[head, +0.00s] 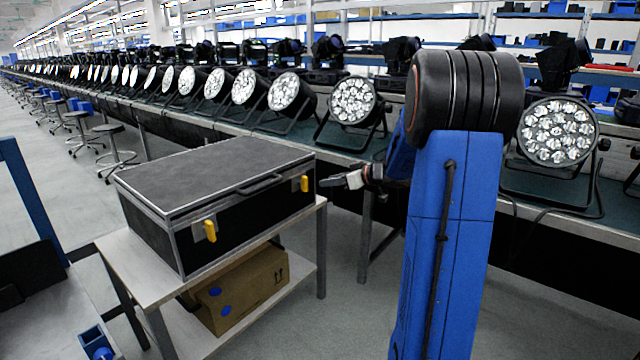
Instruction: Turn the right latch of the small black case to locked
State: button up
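The small black case (222,203) sits shut on a small light table, with metal edging and a handle (260,184) on its front. Its right latch (304,183) is a yellow tab on a metal plate, standing roughly upright. Its left latch (210,230) is a similar yellow tab, slightly tilted. My gripper (332,182) is just right of the right latch, pointing left towards it, with a small apparent gap.
The light table (118,258) has a lower shelf with a cardboard box (245,288). A long bench with a row of par cans (353,100) runs behind. Stools (113,150) stand at the left. Grey floor is clear between table and bench.

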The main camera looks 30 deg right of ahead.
jog(key=v, duration=0.6)
dwell(0.5)
jog(key=a+r+m+t+h, duration=0.2)
jog(key=a+r+h, duration=0.25)
jog(key=r, duration=0.25)
jog(key=s+a+r+m+g+h, duration=0.2)
jog(key=s+a+h, duration=0.1)
jog(key=s+h, duration=0.3)
jog(key=s+a+f+g+y, duration=0.2)
jog(key=s+a+f, duration=0.3)
jog(key=s, duration=0.5)
jog(key=s+a+f+g+y, duration=0.2)
jog(key=s+a+f+g, duration=0.1)
jog(key=s+a, duration=0.5)
jog(key=s+a+f+g+y, duration=0.2)
jog(key=s+a+f, duration=0.4)
jog(key=s, duration=0.7)
jog(key=shift+s+a+f+g, duration=0.3)
jog(key=shift+a+g, duration=0.1)
jog(key=shift+a, duration=0.45)
